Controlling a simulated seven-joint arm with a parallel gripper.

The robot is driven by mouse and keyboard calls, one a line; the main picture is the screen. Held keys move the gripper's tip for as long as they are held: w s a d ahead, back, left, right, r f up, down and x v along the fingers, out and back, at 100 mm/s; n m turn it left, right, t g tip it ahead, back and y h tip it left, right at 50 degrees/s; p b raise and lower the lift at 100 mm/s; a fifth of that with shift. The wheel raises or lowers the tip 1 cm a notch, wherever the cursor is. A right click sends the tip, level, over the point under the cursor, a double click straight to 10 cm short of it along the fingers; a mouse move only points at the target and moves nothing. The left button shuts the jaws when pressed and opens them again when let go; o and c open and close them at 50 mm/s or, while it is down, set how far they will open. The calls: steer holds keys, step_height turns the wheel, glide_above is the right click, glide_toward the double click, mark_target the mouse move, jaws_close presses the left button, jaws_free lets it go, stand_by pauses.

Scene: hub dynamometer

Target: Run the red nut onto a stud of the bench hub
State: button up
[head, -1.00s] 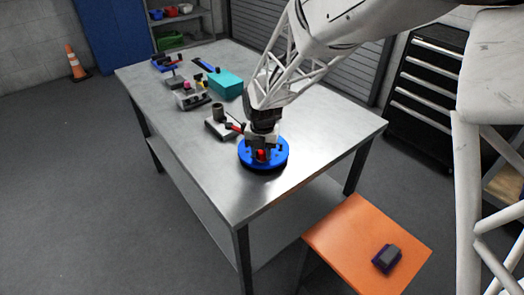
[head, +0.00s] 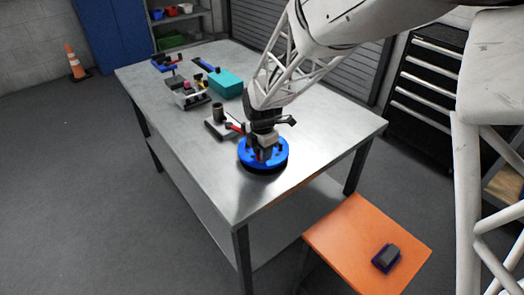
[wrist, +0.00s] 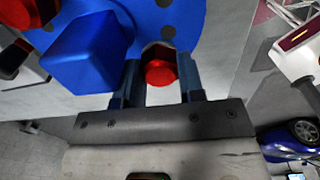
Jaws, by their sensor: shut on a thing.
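The bench hub (head: 248,160) is a round blue disc with dark holes, lying near the front corner of the metal bench. It also shows at the top of the wrist view (wrist: 190,20). My gripper (head: 265,152) points down over the hub. In the wrist view its two fingers (wrist: 160,75) are shut on the red nut (wrist: 160,70), in front of the blue hub face. I cannot tell whether the nut is on a stud. In the head view the gripper mostly hides it.
A small pale block with a dark cylinder (head: 218,113) and a red-tipped tool stands close behind the hub. A teal box (head: 226,83) and several small parts lie farther back. An orange stool (head: 345,240) stands in front. The bench's right side is clear.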

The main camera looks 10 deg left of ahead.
steer(key=shift+m, duration=1.7)
jaws_close()
steer(key=o, duration=0.8)
jaws_free()
steer(key=shift+d, duration=0.1)
steer(key=shift+o, duration=0.2)
steer(key=shift+r, duration=0.1)
steer(key=shift+w+r, duration=0.15)
steer(key=shift+r, duration=0.85)
steer(key=shift+w+r, duration=0.1)
steer(key=shift+r, duration=0.85)
